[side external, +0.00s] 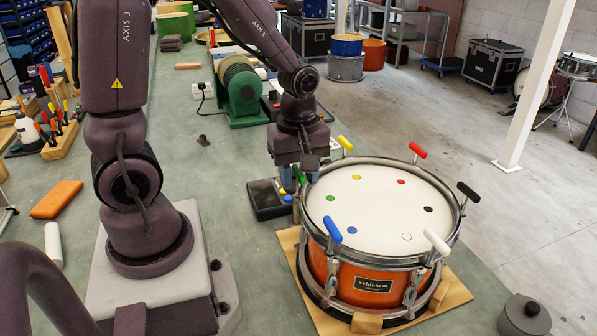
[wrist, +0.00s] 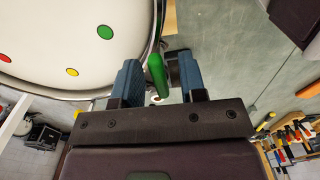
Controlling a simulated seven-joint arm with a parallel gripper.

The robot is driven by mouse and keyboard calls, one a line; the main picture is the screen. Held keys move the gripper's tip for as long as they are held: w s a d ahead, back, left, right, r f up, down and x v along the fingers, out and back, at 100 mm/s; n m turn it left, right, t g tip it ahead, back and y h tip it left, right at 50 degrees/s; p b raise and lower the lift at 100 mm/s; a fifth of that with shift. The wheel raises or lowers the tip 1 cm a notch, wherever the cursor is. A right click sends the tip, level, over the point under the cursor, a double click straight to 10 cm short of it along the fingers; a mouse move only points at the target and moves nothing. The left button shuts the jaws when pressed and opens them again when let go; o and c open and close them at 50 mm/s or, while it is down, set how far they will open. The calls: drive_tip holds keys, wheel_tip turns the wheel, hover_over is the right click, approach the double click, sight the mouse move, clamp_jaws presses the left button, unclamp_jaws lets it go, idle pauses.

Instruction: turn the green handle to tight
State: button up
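The drum (side external: 345,262) has an orange shell, a white head and several coloured handles around its metal rim. The green handle (side external: 299,175) is at the rim's far left in the side view, partly hidden by my gripper (side external: 291,182). In the wrist view the green handle (wrist: 157,72) stands between the two blue fingers of my gripper (wrist: 160,82), with a gap visible on each side. My gripper is open around it. A green dot (side external: 331,198) marks the head near this handle; the dot also shows in the wrist view (wrist: 106,32).
Blue (side external: 333,229), yellow (side external: 345,144), red (side external: 417,151), black (side external: 468,191) and white (side external: 437,242) handles stand around the rim. A dark tray (side external: 266,204) lies just left of the drum. A green machine (side external: 240,92) stands behind. The drum rests on a wooden board (side external: 455,292).

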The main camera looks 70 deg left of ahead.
clamp_jaws()
drive_tip(key=shift+m, duration=0.3)
